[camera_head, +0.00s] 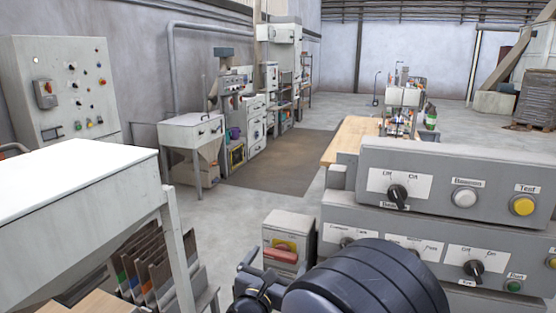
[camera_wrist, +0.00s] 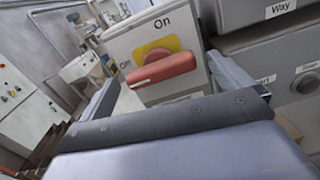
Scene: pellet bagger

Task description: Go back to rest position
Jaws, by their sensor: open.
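My gripper (camera_wrist: 163,78) is open in the wrist view, with one finger at the left and one at the right. Between and beyond the fingers is a red switch handle (camera_wrist: 165,69) on a yellow plate, on a grey switch box (camera_wrist: 120,45). The handle lies roughly sideways, with "On" printed above and "Off" to its left. No finger is seen closed on it; the exact gap cannot be told. In the head view the switch box (camera_head: 290,227) stands just beyond my dark arm, which hides its lower part and my fingertips.
A grey control panel (camera_head: 445,164) with knobs and buttons stands close at right. A white-topped hopper (camera_head: 75,170) stands at left, above a rack of dividers (camera_head: 150,265). A wooden table (camera_head: 350,140) is farther back. Open floor (camera_head: 275,160) lies in the middle distance.

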